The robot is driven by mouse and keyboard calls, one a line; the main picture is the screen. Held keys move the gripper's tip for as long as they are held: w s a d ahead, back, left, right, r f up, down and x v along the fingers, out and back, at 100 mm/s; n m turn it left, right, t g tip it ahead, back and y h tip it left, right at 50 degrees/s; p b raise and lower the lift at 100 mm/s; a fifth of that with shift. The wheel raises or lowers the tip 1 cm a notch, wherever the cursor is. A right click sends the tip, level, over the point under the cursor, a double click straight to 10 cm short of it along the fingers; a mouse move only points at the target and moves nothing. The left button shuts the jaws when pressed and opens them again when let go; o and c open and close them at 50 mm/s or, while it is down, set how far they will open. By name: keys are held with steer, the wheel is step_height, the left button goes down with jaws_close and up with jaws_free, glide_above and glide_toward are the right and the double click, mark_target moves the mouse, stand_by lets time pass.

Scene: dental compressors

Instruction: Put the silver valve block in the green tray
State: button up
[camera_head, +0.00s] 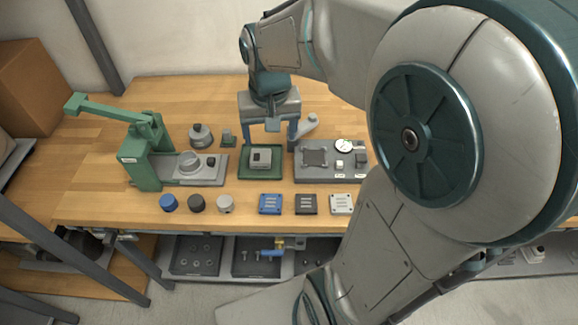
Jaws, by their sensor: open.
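The green tray (262,177) lies mid-table, with a light grey block-like part (261,158) in it, too small to identify. A pale silver, squarish slotted block (342,203) lies at the right end of the front row and fits the silver valve block. It lies right of a black block (306,204) and a blue block (270,203) of the same shape. My gripper (271,142) points down over the rear of the tray, fingers apart, with nothing seen between them. The gap between the fingertips and the part in the tray is hard to judge.
A green lever press (145,150) stands left, by a grey plate (205,175). Blue (168,202), black (196,203) and silver (225,204) round parts lie in front. A grey fixture with a dial (318,174) is right of the tray. My arm hides the table's right side.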

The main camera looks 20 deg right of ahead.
steer(key=s+n+t, duration=0.1)
steer(key=s+n, duration=0.1)
steer(key=s, duration=0.9)
